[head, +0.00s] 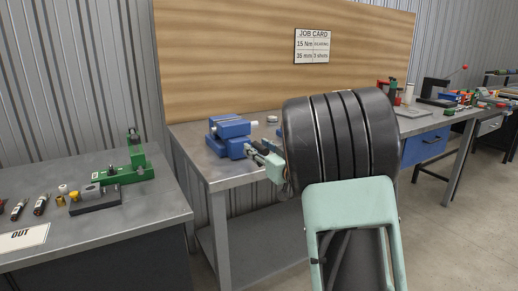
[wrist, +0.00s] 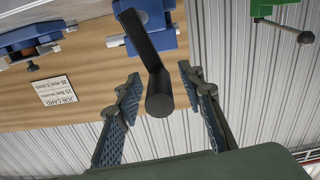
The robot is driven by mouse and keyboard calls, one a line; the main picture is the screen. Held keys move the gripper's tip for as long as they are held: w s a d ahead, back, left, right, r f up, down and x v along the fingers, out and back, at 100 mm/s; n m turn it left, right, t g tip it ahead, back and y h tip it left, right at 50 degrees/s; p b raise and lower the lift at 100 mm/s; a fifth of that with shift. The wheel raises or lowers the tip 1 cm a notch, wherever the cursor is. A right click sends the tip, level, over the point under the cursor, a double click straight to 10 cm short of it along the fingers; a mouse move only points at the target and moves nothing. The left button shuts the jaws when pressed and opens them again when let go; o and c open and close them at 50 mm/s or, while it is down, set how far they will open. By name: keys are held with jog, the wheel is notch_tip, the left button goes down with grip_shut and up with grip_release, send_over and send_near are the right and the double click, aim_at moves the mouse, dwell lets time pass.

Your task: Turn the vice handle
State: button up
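The blue vice (head: 230,136) stands on the near left corner of the middle bench in the head view. In the wrist view the vice (wrist: 147,22) is at the top, and its black handle (wrist: 158,80) points toward the camera. The handle's round end lies between my fingers, with gaps visible on both sides. My gripper (wrist: 165,85) is open and holds nothing. In the head view my gripper (head: 265,158) is at the vice's right side, and my arm hides the handle there.
The left bench (head: 160,205) carries a green tool (head: 130,165) and small parts. A job card (head: 312,46) hangs on the wooden board (head: 220,60) behind. Another blue device (wrist: 30,38) shows at the wrist view's left. My arm hides part of the middle bench.

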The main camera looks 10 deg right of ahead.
jog(key=shift+c, duration=0.2)
grip_shut()
jog(key=shift+d, duration=0.2)
